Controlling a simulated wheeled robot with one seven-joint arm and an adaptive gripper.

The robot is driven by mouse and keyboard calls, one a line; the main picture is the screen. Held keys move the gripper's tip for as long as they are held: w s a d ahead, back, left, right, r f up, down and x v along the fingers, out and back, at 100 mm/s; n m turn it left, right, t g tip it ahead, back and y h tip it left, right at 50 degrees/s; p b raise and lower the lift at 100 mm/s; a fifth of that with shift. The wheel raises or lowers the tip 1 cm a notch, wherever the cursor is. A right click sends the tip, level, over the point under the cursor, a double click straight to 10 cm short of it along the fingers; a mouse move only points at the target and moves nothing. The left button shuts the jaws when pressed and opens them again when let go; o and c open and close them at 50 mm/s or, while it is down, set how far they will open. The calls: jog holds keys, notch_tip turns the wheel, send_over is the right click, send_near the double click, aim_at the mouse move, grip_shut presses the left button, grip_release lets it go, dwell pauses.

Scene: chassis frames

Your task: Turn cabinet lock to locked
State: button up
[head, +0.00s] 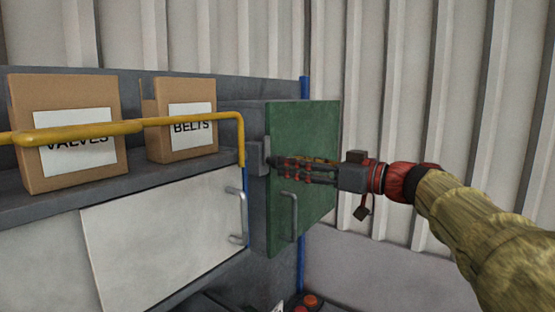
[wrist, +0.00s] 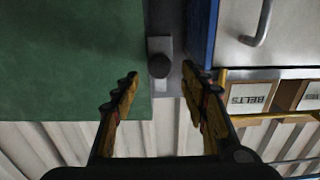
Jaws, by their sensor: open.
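The green cabinet door (head: 310,200) stands at the centre of the head view and fills the left of the wrist view (wrist: 70,60). The lock, a grey plate with a dark knob (wrist: 159,67), is on the frame beside the door's edge; the plate also shows in the head view (head: 255,158). My gripper (head: 274,162) reaches in from the right across the front of the door, its tips close to the plate. In the wrist view my gripper (wrist: 160,76) is open and empty, one finger on each side of the knob. I cannot tell whether they touch it.
A yellow rail (head: 130,127) runs in front of the shelf and bends down close left of the lock. Boxes marked VALVES (head: 70,165) and BELTS (head: 185,145) stand on the shelf. A white door (head: 160,235) with a handle is below. A handle (head: 289,215) sticks out from the green door.

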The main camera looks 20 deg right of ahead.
jog(key=p+x, duration=0.1)
jog(key=x, duration=0.4)
jog(key=shift+w+a, duration=0.25)
jog(key=shift+w, duration=0.05)
jog(key=shift+c, duration=1.3)
jog(key=c, duration=0.8)
jog(key=shift+c, duration=0.2)
